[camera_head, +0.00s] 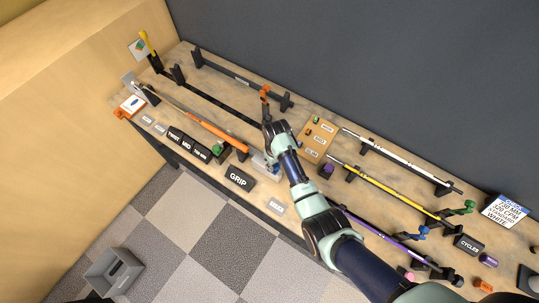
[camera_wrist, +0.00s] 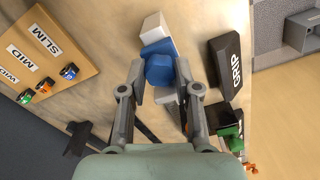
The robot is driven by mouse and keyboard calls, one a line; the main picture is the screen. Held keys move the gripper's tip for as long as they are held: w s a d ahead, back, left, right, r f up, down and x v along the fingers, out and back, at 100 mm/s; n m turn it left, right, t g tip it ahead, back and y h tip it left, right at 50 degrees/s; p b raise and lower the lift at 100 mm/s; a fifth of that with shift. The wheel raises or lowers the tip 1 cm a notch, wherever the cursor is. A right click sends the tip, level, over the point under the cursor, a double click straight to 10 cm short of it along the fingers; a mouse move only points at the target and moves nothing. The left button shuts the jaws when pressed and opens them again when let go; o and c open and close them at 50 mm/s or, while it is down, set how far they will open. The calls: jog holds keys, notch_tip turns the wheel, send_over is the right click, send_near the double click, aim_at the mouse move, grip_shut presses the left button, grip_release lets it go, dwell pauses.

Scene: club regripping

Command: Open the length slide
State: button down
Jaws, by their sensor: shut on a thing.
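My gripper (camera_wrist: 160,72) reaches down over the workbench and its fingers are closed around a blue knob-like block (camera_wrist: 159,71). A second blue piece and a white block (camera_wrist: 157,27) lie just beyond it in the wrist view. In the head view my gripper (camera_head: 270,150) is at mid-bench, beside a pale block (camera_head: 260,163) that my arm partly hides. No label marks any part as the length slide. A long dark rail (camera_head: 235,75) on posts runs along the back. An orange-topped upright (camera_head: 264,92) stands near its right end.
A black GRIP block (camera_head: 239,178) sits close by at the front edge. White, yellow and purple clubs rest farther right. A grey bin (camera_head: 113,270) is on the floor.

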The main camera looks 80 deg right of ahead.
jog(key=c, duration=0.8)
grip_release()
jog(key=shift+w+d, duration=0.1)
jog(key=shift+w, duration=0.05)
notch_tip(320, 180, up, 12)
